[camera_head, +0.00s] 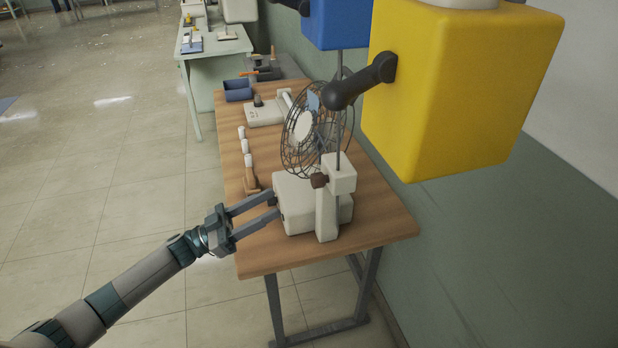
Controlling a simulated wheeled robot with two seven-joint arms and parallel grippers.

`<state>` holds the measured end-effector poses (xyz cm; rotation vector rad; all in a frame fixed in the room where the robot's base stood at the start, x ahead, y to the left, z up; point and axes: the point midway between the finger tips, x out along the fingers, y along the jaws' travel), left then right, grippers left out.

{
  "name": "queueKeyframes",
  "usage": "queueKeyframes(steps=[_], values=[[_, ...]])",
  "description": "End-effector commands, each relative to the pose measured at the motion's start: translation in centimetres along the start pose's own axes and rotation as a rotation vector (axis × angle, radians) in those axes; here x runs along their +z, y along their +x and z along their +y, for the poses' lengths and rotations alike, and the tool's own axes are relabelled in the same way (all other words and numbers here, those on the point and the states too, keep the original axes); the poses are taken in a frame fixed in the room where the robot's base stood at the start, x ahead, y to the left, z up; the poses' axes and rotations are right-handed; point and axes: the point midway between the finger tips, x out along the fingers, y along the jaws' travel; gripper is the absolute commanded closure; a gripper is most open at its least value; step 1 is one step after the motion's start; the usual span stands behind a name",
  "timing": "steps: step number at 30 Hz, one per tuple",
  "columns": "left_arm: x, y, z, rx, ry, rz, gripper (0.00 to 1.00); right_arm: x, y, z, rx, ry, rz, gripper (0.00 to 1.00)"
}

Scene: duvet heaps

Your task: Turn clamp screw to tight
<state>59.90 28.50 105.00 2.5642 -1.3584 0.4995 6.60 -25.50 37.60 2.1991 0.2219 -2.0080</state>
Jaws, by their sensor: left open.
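A clamp screw with a dark brown knob (320,181) sticks out of the left side of a white clamp block (341,172). The block sits on a thin upright rod (339,120) above a white stand (327,215) at the near end of the wooden table. My left gripper (275,204) is open, with its two fingers pointing right. Its tips are at the left side of a white box (294,196), below and left of the knob. I cannot tell whether they touch the box. My right gripper is not in view.
A wire fan (312,130) stands just behind the clamp on the wooden table (385,222). A large yellow box (460,90) with a black knobbed lever (358,82) hangs at upper right, near the wall.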

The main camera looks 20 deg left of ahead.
Motion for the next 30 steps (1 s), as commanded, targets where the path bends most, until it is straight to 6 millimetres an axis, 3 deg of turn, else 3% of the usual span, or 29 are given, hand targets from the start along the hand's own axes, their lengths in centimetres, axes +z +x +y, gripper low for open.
queueKeyframes(steps=[3, 16, 21, 30], values=[[-0.5, 2.5, 0.0, 0.0, 0.0, 0.003, 0.54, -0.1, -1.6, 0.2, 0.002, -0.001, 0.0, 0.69], [-0.4, 9.8, 0.0, -0.001, 0.0, 0.002, 0.54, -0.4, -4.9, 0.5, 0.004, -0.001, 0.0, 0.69], [-0.2, 11.4, 0.0, -0.001, 0.0, 0.0, 0.54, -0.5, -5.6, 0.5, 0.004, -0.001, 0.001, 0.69], [0.0, 11.9, -0.1, -0.001, 0.001, -0.001, 0.54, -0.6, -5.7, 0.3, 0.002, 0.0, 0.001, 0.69]])
